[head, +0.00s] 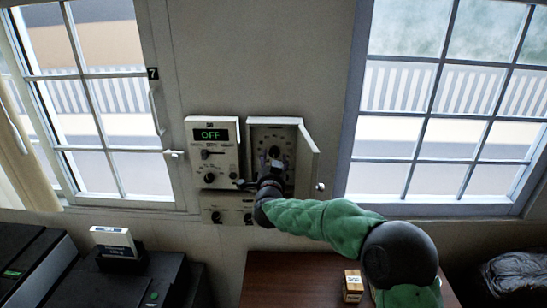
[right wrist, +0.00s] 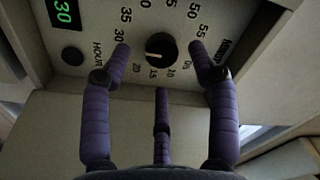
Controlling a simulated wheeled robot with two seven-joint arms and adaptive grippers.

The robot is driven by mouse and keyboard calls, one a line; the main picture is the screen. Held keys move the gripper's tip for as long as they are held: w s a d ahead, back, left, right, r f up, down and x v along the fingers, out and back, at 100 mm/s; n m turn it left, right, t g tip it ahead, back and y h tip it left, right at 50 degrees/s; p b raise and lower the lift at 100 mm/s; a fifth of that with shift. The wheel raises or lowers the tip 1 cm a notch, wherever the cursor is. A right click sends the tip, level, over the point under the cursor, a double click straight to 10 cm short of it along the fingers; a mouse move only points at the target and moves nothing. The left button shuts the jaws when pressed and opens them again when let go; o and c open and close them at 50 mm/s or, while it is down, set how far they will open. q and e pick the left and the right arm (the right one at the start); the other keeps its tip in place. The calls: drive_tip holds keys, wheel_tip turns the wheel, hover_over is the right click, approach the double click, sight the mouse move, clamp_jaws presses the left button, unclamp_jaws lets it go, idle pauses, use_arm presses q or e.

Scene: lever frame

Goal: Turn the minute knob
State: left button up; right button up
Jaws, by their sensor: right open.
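The minute knob (right wrist: 160,49) is a round black knob with a pale pointer mark, inside a ring of printed numbers on a light panel. In the head view the numbered dial face (head: 273,137) sits inside an open wall box, and my arm partly covers it. My right gripper (right wrist: 162,65) is open, with its purple fingers spread around the knob: one to each side and one below. They appear apart from the knob, and nothing is held. In the head view the right gripper (head: 272,166) reaches into the box. My left gripper is not in view.
The box door (head: 308,165) stands open on the right. A control panel (head: 211,152) with a green OFF display hangs left of the box, and a lower panel (head: 227,216) has more knobs. A brown table (head: 290,280) stands below, bearing a small box (head: 352,285).

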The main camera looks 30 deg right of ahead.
drive_tip(key=v, duration=0.8)
drive_tip(key=shift+w, duration=0.1)
drive_tip(key=w+a+f+n+g+y, duration=0.1)
drive_tip(key=a+f+n+y, duration=0.15)
drive_tip(key=f, duration=0.65)
drive_tip(key=a+f+n+g+y, duration=0.1)
drive_tip(key=a+f+n+y, duration=0.15)
drive_tip(key=f, duration=0.65)
drive_tip(key=s+a+f+n+g+y, duration=0.2)
drive_tip(key=s+a+f, duration=0.1)
drive_tip(key=f, duration=0.7)
drive_tip(key=s+a+f+n+g+y, duration=0.15)
drive_tip(key=s+a+f, duration=0.25)
drive_tip(key=f, duration=0.5)
drive_tip(key=s+a+f+n+g+y, duration=0.1)
drive_tip(key=s+a+f+g+y, duration=0.2)
drive_tip(key=s+f, duration=0.45)
drive_tip(key=s+a+f+n+g, duration=0.1)
drive_tip(key=s+a+f+g, duration=0.35)
drive_tip(key=s, duration=0.65)
drive_tip(key=s+a+f+n+g+y, duration=0.1)
drive_tip(key=s+a+f+g+y, duration=0.2)
drive_tip(key=s+f, duration=0.5)
wheel_tip(320, 180, down, 14)
drive_tip(key=a+n+h+b, duration=0.1)
drive_tip(key=a+b, duration=0.1)
drive_tip(key=b, duration=1.5)
drive_tip(key=shift+w+a+f+t, duration=0.15)
drive_tip(key=shift+w+a+t, duration=0.1)
drive_tip(key=shift+w+t, duration=0.05)
